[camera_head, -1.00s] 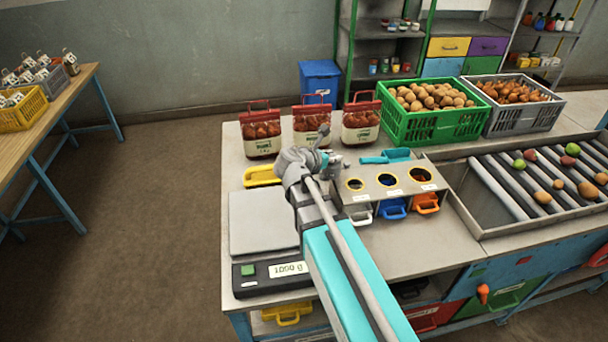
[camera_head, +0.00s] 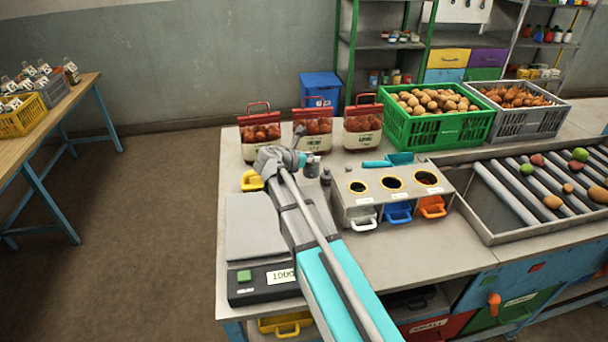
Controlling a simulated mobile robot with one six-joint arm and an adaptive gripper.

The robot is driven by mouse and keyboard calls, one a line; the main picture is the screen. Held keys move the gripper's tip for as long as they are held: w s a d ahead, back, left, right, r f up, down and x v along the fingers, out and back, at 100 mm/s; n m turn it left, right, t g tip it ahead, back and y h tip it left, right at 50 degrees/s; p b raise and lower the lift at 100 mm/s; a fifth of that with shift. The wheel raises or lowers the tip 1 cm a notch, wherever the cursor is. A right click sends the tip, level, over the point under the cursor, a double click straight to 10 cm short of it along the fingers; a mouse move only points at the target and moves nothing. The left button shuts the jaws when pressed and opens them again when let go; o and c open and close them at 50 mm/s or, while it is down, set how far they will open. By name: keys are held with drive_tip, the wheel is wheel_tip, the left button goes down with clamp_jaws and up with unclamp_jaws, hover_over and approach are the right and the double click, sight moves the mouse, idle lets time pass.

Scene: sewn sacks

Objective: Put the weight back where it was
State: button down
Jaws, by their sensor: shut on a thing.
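Two small grey metal weights show by the far end of my arm. One weight (camera_head: 312,166) is right at my gripper (camera_head: 302,158), which is shut on it. The other weight (camera_head: 326,176) stands on the bench just to the right and nearer. The jaws are small and partly hidden by the wrist, and I cannot tell whether the held weight touches the bench. The scale (camera_head: 250,224) stands at the bench's left front; its visible pan is bare, and my arm covers its right part. Its display (camera_head: 282,276) seems to start with 1000.
Several sacks (camera_head: 261,134) stand along the back. A yellow-handled item (camera_head: 252,181) lies behind the scale. Right of the weights are a three-hole box (camera_head: 362,204), a teal scoop (camera_head: 390,161) and a roller tray (camera_head: 487,225). A green crate (camera_head: 410,128) stands behind. Bench in front of the box is clear.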

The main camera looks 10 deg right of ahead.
sight(306, 169)
drive_tip(key=shift+w+a+f+b, duration=0.25)
drive_tip(key=shift+w+f+b, duration=0.3)
drive_tip(key=shift+f, duration=0.1)
drive_tip(key=shift+w+a+f+b, duration=0.2)
drive_tip(key=shift+w+f+b, duration=0.3)
drive_tip(key=shift+f, duration=0.15)
drive_tip(key=shift+f, duration=0.1)
drive_tip(key=shift+w+a+f+b, duration=0.15)
drive_tip(key=shift+w+f+b, duration=0.2)
drive_tip(key=shift+f+b, duration=1.55)
drive_tip(key=shift+b, duration=0.05)
drive_tip(key=shift+f, duration=0.1)
drive_tip(key=shift+c, duration=2.2)
unclamp_jaws()
drive_tip(key=shift+r, duration=0.2)
